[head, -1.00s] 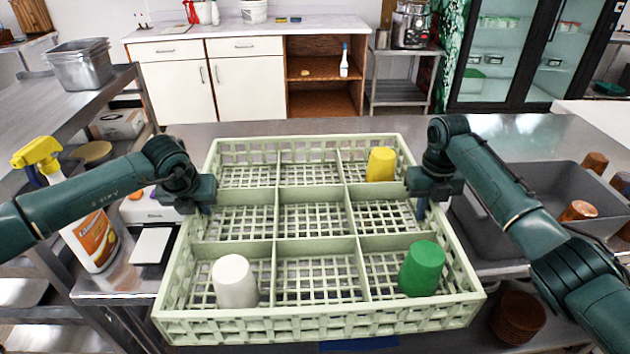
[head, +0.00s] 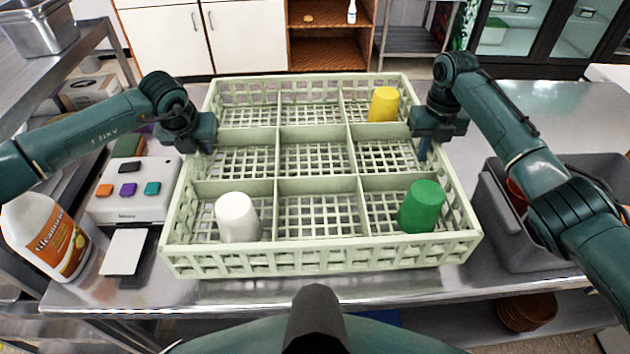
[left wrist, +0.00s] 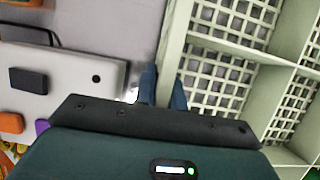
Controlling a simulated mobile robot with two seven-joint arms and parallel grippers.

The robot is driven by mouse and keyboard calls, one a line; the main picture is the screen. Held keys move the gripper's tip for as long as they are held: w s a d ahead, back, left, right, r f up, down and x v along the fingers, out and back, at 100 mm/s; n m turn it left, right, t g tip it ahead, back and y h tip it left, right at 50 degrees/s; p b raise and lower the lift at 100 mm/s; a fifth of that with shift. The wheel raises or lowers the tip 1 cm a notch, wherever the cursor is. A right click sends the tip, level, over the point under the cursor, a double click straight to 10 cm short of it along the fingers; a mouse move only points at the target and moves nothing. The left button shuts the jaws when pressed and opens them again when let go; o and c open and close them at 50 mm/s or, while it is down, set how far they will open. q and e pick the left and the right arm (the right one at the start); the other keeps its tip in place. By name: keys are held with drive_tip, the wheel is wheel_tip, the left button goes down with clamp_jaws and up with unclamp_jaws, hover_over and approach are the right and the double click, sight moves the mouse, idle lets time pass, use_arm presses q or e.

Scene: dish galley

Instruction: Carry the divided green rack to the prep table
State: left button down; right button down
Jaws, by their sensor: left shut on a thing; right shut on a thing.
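The divided green rack (head: 318,185) is pale green with a three-by-three grid. In the head view it is in front of me over the steel counter; I cannot tell whether it touches the counter. It holds a white cup (head: 237,217) front left, a green cup (head: 421,207) front right and a yellow cup (head: 383,104) back right. My left gripper (head: 205,148) is shut on the rack's left wall, and my right gripper (head: 424,148) is shut on its right wall. In the left wrist view, the left fingers (left wrist: 163,88) straddle the rack's wall (left wrist: 176,40).
Left of the rack are a white device (head: 132,190) with coloured buttons and a spray bottle (head: 48,235). A grey bin (head: 525,235) stands at the right under my right arm. Clear steel counter (head: 500,105) lies behind and to the right.

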sight(205, 162)
use_arm(q)
drive_tip(key=shift+w+r, duration=0.2)
drive_tip(key=shift+r, duration=0.1)
use_arm(e)
drive_tip(key=shift+w+r, duration=0.2)
drive_tip(key=shift+r, duration=0.1)
use_arm(q)
drive_tip(key=shift+f, duration=0.15)
use_arm(e)
drive_tip(key=shift+f, duration=0.15)
